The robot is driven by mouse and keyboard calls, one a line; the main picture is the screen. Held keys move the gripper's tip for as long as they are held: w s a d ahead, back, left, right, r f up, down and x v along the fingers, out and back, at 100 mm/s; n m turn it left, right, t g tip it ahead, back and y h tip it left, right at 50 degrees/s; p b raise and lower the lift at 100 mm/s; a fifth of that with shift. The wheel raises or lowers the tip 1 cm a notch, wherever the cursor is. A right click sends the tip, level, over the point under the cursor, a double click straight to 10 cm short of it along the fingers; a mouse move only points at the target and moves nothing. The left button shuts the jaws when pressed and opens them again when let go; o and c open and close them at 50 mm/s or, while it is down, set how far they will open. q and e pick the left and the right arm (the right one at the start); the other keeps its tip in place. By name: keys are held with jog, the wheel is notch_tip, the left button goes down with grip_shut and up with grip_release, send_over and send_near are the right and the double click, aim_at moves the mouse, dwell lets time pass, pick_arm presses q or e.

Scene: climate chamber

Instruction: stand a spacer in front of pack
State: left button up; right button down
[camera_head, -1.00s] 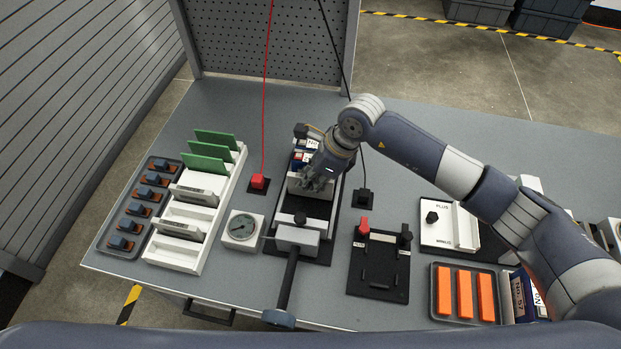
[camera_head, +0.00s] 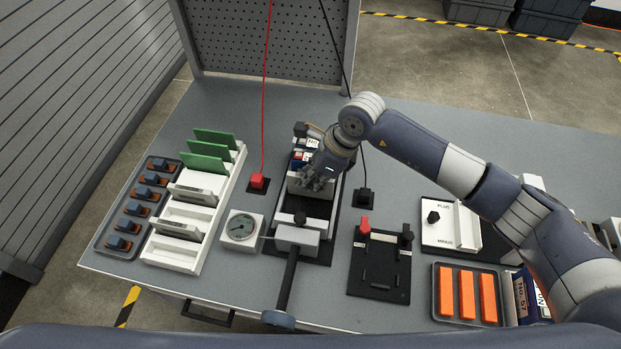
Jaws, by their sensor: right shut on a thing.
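A long dark fixture (camera_head: 327,222) with pale side walls stands in the middle of the bench. The pack (camera_head: 303,150), dark blue with white labels, sits in its far end, partly hidden by my right wrist. My right gripper (camera_head: 316,180) reaches down into the fixture just on the near side of the pack. It is shut on a light grey spacer (camera_head: 304,192), which stands about upright across the channel; the fingers cover part of it. I cannot tell whether it touches the pack or the floor. Similar grey plates (camera_head: 193,195) stand in the white rack (camera_head: 200,255). My left gripper is not in view.
A clamp block (camera_head: 297,238) with a dark handle closes the fixture's near end. A gauge (camera_head: 241,228) stands left of it. Red (camera_head: 258,181) and black (camera_head: 365,196) plugs flank the fixture. Green boards (camera_head: 206,161) stand in the rack. A tray of orange bars (camera_head: 467,294) lies at right.

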jog(key=c, duration=1.6)
grip_release()
jog(key=shift+r, duration=0.1)
jog(key=shift+o, duration=0.2)
jog(key=shift+o, duration=0.8)
jog(key=shift+r, duration=0.1)
jog(key=shift+w+r+p, duration=0.15)
jog(key=shift+r+p, duration=0.3)
jog(key=shift+r, duration=0.25)
jog(key=shift+r+p, duration=1.35)
jog(key=shift+r, duration=1.55)
